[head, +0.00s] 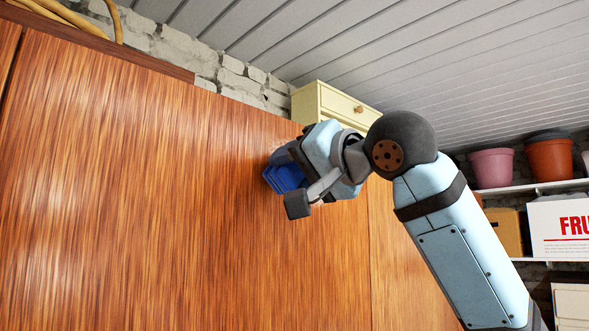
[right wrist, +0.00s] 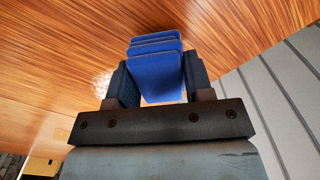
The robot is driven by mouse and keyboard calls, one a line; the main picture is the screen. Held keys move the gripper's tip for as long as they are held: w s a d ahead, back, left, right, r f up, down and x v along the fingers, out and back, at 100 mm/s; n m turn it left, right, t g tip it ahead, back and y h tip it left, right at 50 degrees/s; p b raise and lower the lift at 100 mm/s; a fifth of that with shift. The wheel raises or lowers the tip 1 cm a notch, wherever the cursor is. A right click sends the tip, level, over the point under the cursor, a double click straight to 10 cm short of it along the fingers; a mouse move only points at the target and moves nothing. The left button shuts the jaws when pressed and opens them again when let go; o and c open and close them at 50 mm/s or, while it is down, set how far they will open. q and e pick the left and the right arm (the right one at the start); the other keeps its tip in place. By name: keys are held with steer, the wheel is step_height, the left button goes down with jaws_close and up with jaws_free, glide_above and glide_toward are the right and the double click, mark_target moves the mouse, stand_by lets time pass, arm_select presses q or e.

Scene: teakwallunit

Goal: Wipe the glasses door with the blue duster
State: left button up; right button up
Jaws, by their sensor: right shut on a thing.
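The blue duster (head: 282,179) is held in my right gripper (head: 290,182), at the reddish-brown wood door front (head: 260,250). In the right wrist view the duster (right wrist: 156,72) shows as several stacked blue pads between the two dark fingers, which are shut on it. Its far end is at or very near the wood; I cannot tell if it touches. A whitish patch (right wrist: 103,84) shows on the wood beside the left finger in the right wrist view. My left gripper is not in view.
A cream drawer box (head: 335,106) stands on top of the wall unit, and a yellow hose (head: 75,15) lies at the upper left. Shelves at the right hold a pink pot (head: 491,168), an orange pot (head: 550,160) and a white box (head: 562,226). Wood left of the gripper is clear.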

steer(key=shift+p+x, duration=0.4)
steer(key=shift+x, duration=0.6)
steer(key=shift+d, duration=0.15)
